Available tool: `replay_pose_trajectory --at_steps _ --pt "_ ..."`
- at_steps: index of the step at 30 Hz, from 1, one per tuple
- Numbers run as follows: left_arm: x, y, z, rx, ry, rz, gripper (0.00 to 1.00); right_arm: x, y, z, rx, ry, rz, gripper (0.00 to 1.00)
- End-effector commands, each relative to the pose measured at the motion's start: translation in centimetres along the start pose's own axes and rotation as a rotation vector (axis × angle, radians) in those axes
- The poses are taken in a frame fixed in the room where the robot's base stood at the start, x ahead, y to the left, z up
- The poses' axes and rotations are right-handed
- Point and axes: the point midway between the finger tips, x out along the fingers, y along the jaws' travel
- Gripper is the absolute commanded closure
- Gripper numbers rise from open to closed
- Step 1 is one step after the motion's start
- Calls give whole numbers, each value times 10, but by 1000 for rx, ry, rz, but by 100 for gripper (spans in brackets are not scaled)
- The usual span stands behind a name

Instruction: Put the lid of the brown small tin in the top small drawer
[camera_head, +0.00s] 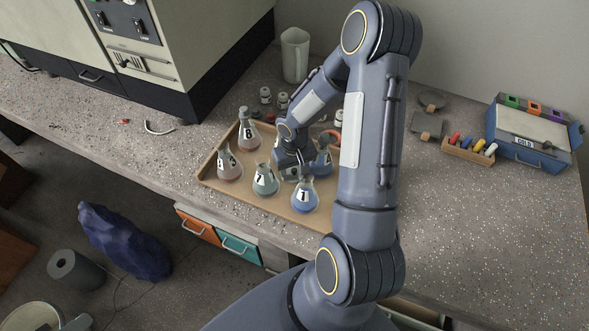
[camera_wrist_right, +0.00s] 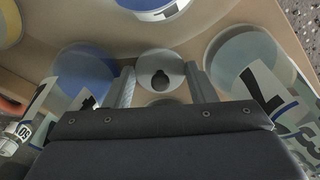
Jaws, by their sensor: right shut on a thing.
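My right gripper (camera_head: 298,174) is low over the wooden tray, among the flasks. In the right wrist view its two fingers (camera_wrist_right: 160,88) are closed on the sides of a round grey lid-like piece (camera_wrist_right: 160,62) with a dark knob. Part of another round rim shows just below it; I cannot tell whether this is the tin. No brown tin can be made out in the head view. An orange drawer (camera_head: 198,226) and a teal drawer (camera_head: 238,248) show shut in the bench front. Which is the top small drawer is not clear. My left gripper is not in view.
The tray (camera_head: 206,178) holds several numbered flasks, including a blue one (camera_head: 304,197) and a grey one (camera_head: 265,180), close around the gripper. A jug (camera_head: 295,54) stands behind. A blue box (camera_head: 530,132) and a marker rack (camera_head: 466,150) stand at right.

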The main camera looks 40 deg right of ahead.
Motion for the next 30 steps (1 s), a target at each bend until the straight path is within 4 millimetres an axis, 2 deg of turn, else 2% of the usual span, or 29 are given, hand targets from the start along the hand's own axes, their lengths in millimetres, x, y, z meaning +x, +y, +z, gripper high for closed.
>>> replay_pose_trajectory --at_steps 2,3,5,12,17,30 --pt "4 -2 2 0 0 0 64 4 0 0 0 0 0 71" --pt "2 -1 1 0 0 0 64 2 0 0 -1 0 0 46" --pt "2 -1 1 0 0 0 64 2 0 0 -1 0 0 40" --pt "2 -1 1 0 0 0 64 1 0 0 0 0 0 40" --pt "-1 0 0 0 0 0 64 -9 0 -1 0 4 0 40" --pt "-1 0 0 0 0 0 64 -98 0 -1 1 6 0 40"
